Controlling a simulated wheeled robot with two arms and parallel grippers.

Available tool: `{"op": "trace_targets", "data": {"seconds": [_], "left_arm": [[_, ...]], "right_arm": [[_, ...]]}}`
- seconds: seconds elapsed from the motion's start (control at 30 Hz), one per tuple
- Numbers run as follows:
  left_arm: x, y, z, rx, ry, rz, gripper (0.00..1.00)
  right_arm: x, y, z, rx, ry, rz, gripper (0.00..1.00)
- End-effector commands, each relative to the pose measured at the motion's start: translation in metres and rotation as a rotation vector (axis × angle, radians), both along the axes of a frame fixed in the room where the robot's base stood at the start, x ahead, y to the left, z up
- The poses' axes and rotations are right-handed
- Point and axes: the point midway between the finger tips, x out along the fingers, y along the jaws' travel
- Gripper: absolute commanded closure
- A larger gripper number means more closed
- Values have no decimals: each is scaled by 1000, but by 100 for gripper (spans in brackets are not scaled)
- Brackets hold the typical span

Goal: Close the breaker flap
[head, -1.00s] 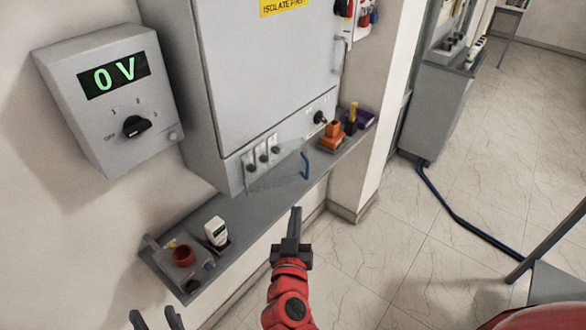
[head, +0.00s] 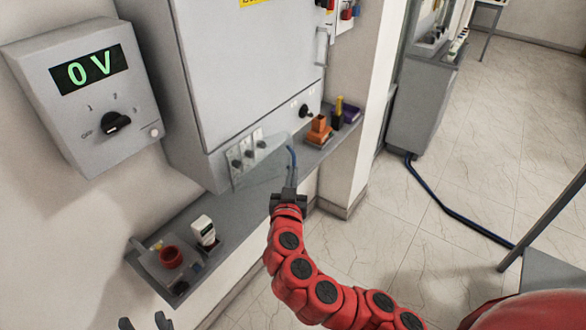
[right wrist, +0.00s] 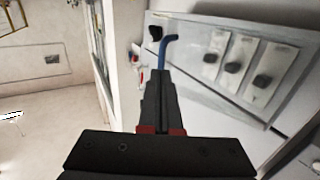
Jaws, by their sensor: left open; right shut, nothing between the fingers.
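The breaker flap (head: 266,172) is a clear panel that stands out from the lower front of the grey cabinet, below a row of 3 dark breaker switches (head: 248,151). Its blue handle (head: 292,158) is at its right side. My right gripper (head: 291,180) is shut and empty, with its fingertips at the lower end of the handle. In the right wrist view the blue handle (right wrist: 164,50) rises just beyond the fingertips (right wrist: 158,76); I cannot tell whether they touch. My left gripper (head: 145,322) is open and empty at the bottom edge, partly cut off.
A grey shelf (head: 225,213) runs below the cabinet. A panel (head: 85,92) reading 0 V hangs at left. A blue cable (head: 440,205) lies on the floor at right.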

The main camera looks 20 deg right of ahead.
Motion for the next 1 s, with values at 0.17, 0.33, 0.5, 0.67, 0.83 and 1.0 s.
{"op": "trace_targets", "data": {"seconds": [0.17,0.33,0.5,0.67,0.83,1.0], "left_arm": [[0,0,7,0,0,0,48],[0,0,7,0,0,0,48],[0,0,7,0,0,0,48],[0,0,0,0,0,0,48],[0,0,-20,0,0,0,48],[0,0,-2,0,0,0,48]], "right_arm": [[10,-4,1,0,0,0,100],[12,-5,-1,0,0,0,100],[11,-4,-1,1,-1,1,100],[15,-6,-5,4,5,15,100],[30,-11,-8,9,6,105,100],[50,-11,3,2,5,235,100]]}}
